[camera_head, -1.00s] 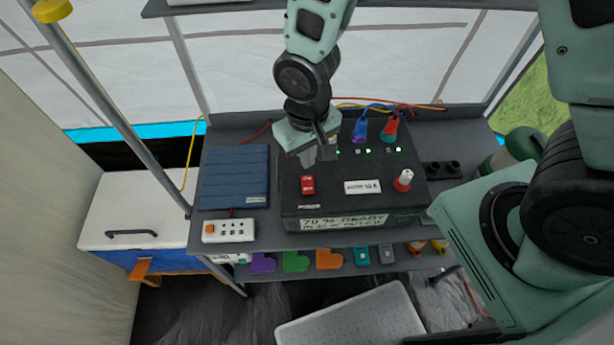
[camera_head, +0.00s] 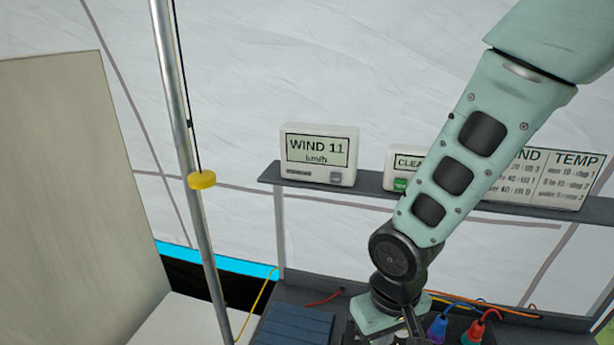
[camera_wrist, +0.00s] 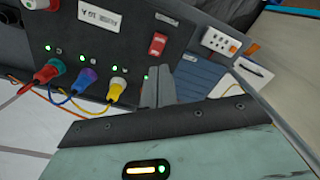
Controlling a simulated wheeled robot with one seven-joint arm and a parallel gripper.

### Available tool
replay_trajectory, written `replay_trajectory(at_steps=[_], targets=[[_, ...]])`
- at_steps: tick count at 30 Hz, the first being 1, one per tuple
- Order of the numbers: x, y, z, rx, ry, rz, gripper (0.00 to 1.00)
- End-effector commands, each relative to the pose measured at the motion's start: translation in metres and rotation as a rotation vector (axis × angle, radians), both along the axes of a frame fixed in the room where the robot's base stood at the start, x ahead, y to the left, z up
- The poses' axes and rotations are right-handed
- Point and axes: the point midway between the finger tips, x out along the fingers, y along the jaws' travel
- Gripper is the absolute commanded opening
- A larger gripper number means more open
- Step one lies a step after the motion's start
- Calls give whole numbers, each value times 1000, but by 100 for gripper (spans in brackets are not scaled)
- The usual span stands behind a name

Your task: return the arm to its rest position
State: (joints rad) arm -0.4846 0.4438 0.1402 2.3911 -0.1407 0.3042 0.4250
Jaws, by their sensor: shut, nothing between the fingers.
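My arm (camera_head: 465,150) reaches down from the upper right in the head view, across the front of a shelf. My gripper shows only partly at the bottom edge of that view. In the wrist view my gripper (camera_wrist: 159,86) is shut and empty, its grey fingers together in front of the black power box (camera_wrist: 130,30). The red switch (camera_wrist: 157,44) on the box shows just above the fingers. I cannot tell whether the fingertips touch the box.
Red (camera_head: 473,333) and blue (camera_head: 437,328) plugs stand close right of the gripper; a yellow plug (camera_wrist: 117,88) shows in the wrist view. The shelf (camera_head: 365,189) holds a wind display (camera_head: 318,155). A pole (camera_head: 190,130) with a yellow knob (camera_head: 201,180) stands left.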

Motion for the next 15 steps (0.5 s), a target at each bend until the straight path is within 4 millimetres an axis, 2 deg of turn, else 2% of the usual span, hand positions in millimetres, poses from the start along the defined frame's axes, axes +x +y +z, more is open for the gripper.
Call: replay_trajectory(at_steps=[1,3,6,10,15], targets=[[-8,2,17,13,-10,34,0],[-23,2,40,23,-12,86,0],[-47,-1,67,32,-14,167,0],[-76,-6,91,36,-17,262,0],[-100,-12,107,35,-17,336,0]])
